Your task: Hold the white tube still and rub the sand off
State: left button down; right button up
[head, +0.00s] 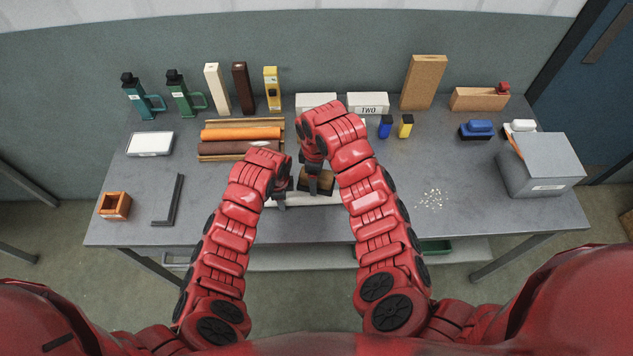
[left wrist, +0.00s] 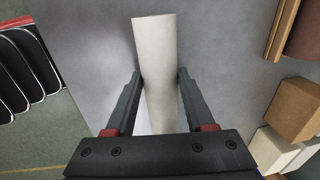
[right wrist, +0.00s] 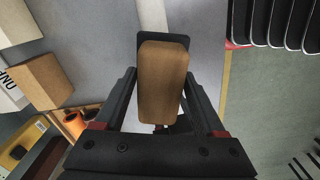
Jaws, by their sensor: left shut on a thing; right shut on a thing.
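The white tube (head: 330,200) lies near the table's front edge, partly hidden by my arms. My left gripper (head: 281,198) is shut on it; in the left wrist view the tube (left wrist: 156,50) runs between the two fingers. My right gripper (head: 314,187) is shut on a brown block with a dark base (head: 318,176). In the right wrist view the block (right wrist: 162,85) sits over the tube (right wrist: 152,14); I cannot tell whether it touches. No sand on the tube can be made out.
Pale crumbs (head: 432,199) lie on the grey table (head: 400,225) right of my arms. A grey box (head: 541,165) stands at the right. A wooden rack with rolls (head: 240,137), a black angle (head: 169,200) and an orange holder (head: 115,206) are at the left. Bottles and blocks line the back.

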jog(key=shift+r, duration=1.35)
pick_arm(q)
jog(key=shift+c, duration=0.9)
grip_release()
notch_tip(320, 180, up, 12)
jog(key=s, duration=0.1)
jog(key=shift+s, duration=0.3)
